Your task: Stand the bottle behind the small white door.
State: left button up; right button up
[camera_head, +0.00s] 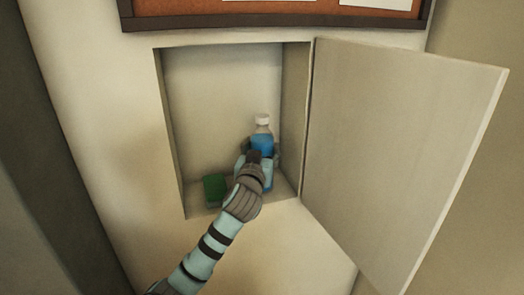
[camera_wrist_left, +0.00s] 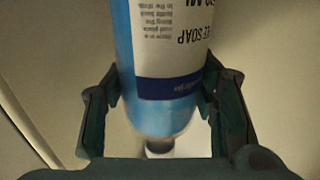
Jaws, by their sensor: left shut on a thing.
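The bottle (camera_head: 263,143) is clear with blue liquid and a white cap. It is upright inside the wall recess, towards its right side. In the left wrist view the bottle (camera_wrist_left: 165,60) fills the space between the fingers, its printed label upside down. My left gripper (camera_head: 258,160) is shut on the bottle, with a finger on either side. It also shows in the left wrist view (camera_wrist_left: 162,105). The small white door (camera_head: 400,150) stands wide open, hinged at the recess's right edge. I cannot tell whether the bottle's base touches the recess floor. My right gripper is not in view.
A green box-like item (camera_head: 214,188) sits on the recess floor at the left, close to my left wrist. The recess (camera_head: 205,100) is otherwise empty on its left and upper parts. A framed cork board (camera_head: 270,14) hangs just above.

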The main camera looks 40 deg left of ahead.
pick_arm(q)
jog(key=o, duration=1.7)
jog(key=shift+c, duration=0.2)
jog(key=shift+r, duration=0.1)
jog(key=v, duration=1.2)
